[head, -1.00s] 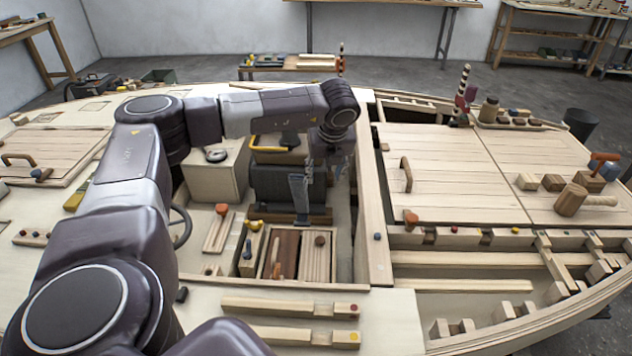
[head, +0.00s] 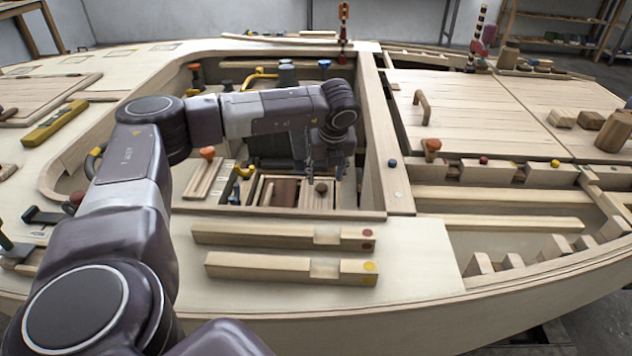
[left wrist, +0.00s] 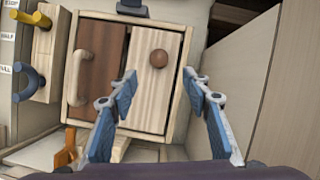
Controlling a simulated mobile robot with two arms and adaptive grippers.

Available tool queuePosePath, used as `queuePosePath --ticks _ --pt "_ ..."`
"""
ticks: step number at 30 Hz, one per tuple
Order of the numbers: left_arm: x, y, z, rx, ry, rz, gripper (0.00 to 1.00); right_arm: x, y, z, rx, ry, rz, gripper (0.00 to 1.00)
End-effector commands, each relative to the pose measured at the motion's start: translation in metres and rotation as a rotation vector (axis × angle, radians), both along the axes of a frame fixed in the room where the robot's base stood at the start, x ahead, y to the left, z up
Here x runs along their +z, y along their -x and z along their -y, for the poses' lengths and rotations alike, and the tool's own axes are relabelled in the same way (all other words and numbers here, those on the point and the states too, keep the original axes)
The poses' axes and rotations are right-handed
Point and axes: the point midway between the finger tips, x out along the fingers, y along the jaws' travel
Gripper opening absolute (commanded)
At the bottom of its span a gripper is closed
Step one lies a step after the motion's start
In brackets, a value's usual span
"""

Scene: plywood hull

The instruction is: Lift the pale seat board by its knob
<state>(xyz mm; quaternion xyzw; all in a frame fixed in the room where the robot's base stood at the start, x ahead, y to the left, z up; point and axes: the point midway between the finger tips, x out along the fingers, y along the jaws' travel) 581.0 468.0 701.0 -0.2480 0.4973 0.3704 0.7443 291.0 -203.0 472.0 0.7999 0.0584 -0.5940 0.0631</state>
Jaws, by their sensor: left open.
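The pale seat board (left wrist: 150,100) lies beside a darker reddish board in a light wooden frame in the left wrist view. Its round brown knob (left wrist: 158,58) stands up near the board's far end. The pale board and its knob (head: 321,187) also show in the cockpit well in the head view. My left gripper (left wrist: 166,85) is open and empty above the pale board, its blue fingers spread to either side, with the knob ahead of the tips. In the head view my left gripper (head: 322,172) hangs down into the well; its fingers are hard to make out there. My right gripper does not show.
The dark board (left wrist: 98,70) with a curved wooden handle (left wrist: 80,75) lies left of the pale one. Yellow and blue hooks (left wrist: 30,80) are further left. A tall wooden side wall (left wrist: 262,85) rises at right. Two notched beams (head: 280,237) lie on the near deck.

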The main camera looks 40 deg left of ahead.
Motion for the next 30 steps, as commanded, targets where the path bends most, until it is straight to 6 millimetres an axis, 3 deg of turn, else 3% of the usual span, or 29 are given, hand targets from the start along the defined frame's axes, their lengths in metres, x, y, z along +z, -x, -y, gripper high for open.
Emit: queuePosePath --ticks 14,18,26,30 --pt "-0.051 -0.016 -0.023 0.002 -0.003 -0.002 0.44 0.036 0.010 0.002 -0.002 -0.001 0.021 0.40" --pt "-0.066 -0.019 -0.027 0.000 -0.001 -0.002 0.44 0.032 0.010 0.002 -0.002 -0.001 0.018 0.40" --pt "-0.069 -0.020 -0.029 0.000 -0.001 -0.001 0.44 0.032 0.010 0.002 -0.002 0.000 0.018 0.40" --pt "-0.069 -0.020 -0.029 0.000 -0.001 -0.001 0.32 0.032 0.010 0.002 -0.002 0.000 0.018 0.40"
